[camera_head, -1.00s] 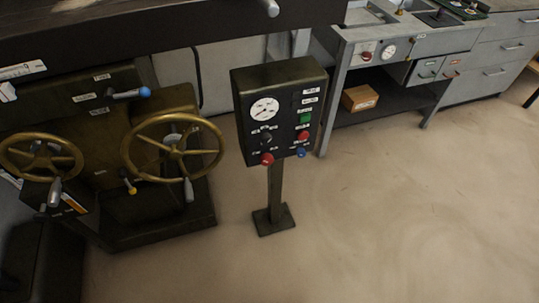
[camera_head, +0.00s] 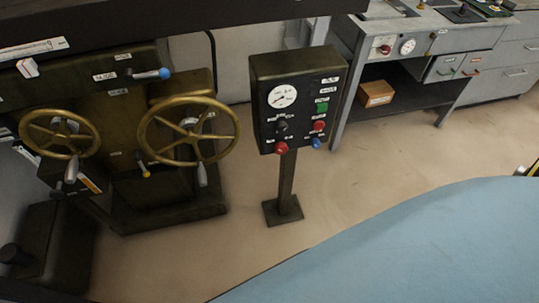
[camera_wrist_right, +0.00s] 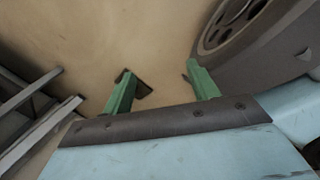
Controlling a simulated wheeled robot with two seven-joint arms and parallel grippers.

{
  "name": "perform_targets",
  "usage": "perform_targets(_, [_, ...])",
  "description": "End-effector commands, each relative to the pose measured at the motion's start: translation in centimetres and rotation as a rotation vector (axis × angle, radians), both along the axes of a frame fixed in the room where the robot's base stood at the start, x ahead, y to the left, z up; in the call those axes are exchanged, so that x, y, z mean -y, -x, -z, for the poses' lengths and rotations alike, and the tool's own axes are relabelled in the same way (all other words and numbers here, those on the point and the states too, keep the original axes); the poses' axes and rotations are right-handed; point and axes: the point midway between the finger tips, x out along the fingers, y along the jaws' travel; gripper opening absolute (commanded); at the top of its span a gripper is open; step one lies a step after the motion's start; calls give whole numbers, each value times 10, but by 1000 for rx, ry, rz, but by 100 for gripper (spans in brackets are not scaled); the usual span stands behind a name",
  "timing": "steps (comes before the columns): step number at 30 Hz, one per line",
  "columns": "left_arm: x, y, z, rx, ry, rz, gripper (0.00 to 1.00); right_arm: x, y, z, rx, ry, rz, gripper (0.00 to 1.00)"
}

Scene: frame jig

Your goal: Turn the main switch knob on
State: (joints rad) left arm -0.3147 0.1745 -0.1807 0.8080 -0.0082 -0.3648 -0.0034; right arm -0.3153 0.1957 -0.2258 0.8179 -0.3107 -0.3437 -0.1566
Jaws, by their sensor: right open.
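A dark control box (camera_head: 297,100) stands on a post in the middle of the head view. Its face has a white dial, a green button, red and blue knobs, and a black knob (camera_head: 282,125) below the dial. The labels are too small to read, so I cannot tell which control is the main switch knob. My right gripper (camera_wrist_right: 158,78) shows in the right wrist view with its two green fingers apart and nothing between them, above the floor. It does not show in the head view, nor does my left gripper.
Left of the box is a dark machine with two brass handwheels (camera_head: 187,131). A grey bench (camera_head: 430,45) with drawers and a cardboard box (camera_head: 376,93) on its shelf stands at the back right. Floor is open before the post. My pale blue arm covers the lower right.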

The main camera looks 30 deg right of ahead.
Motion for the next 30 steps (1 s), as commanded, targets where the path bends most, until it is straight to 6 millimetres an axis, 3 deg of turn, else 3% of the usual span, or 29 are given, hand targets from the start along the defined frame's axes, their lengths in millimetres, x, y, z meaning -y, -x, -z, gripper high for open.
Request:
perform_targets(5, [6,-36,-7,24,0,-15,36,7,-79,-28,71,309,-589,59])
perform_targets(8, [9,-56,-18,38,1,-23,36,4,-125,-59,115,541,-877,59])
perform_targets(12, [13,-80,-35,56,1,-33,36,-10,-183,-118,173,924,-1196,59])
perform_targets(15, [15,-94,-49,69,1,-40,36,-26,-214,-167,203,1208,-1340,59])
perform_targets(18, [17,-105,-62,78,1,-44,36,-43,-232,-212,219,1457,-1415,59])
perform_targets(22, [19,-112,-74,85,1,-47,36,-59,-242,-253,223,1684,-1444,59])
perform_targets(25, [19,-115,-80,87,0,-48,36,-66,-245,-270,223,1775,-1446,59])
perform_targets(30, [20,-118,-84,92,2,-50,36,-66,-259,-277,220,1812,-1442,59])
